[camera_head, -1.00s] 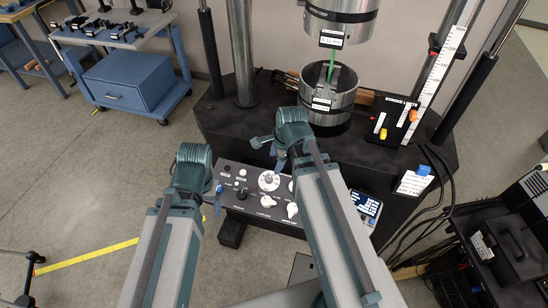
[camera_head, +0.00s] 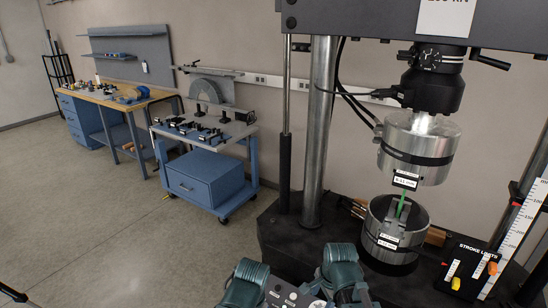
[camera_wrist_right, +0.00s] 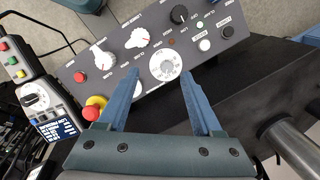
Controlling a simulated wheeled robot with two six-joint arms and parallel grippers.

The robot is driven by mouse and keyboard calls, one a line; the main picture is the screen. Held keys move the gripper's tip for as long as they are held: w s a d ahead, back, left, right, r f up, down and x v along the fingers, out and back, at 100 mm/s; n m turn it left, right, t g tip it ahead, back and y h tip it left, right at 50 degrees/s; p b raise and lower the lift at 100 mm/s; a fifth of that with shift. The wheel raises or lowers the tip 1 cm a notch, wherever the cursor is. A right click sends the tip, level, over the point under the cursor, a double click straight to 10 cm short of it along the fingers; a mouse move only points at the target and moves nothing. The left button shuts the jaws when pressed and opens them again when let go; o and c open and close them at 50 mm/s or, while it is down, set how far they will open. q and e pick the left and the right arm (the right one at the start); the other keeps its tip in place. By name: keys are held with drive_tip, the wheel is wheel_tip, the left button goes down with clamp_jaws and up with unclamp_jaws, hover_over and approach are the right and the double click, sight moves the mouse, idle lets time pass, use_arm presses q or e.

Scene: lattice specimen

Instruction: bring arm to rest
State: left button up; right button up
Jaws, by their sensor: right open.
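My right gripper (camera_wrist_right: 162,78) is open and empty in the right wrist view. Its two blue fingers stand apart over the control panel (camera_wrist_right: 140,50), with the large white dial (camera_wrist_right: 165,66) near their tips. I cannot tell whether they touch it. In the head view the teal wrist of my right arm (camera_head: 342,272) is at the bottom edge, in front of the test machine. The teal wrist of my left arm (camera_head: 245,282) is beside it on the left; its fingers are hidden. A thin green piece (camera_head: 401,207) is between the upper grip (camera_head: 417,148) and lower grip (camera_head: 392,250).
A red and yellow stop button (camera_wrist_right: 94,107) and a hand pendant (camera_wrist_right: 45,105) are left of the fingers. A stroke limits box (camera_head: 470,270) stands right of the lower grip. A blue cart (camera_head: 205,182) and workbench (camera_head: 120,97) stand left; the floor before them is clear.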

drive_tip(key=s+a+n+g+h, duration=0.2)
drive_tip(key=s+a+n, duration=0.6)
drive_tip(key=n, duration=0.9)
drive_tip(key=shift+s+a, duration=0.35)
drive_tip(key=shift+a, duration=0.05)
use_arm(q)
drive_tip(key=shift+s, duration=0.1)
use_arm(e)
drive_tip(key=shift+s+d+f, duration=0.1)
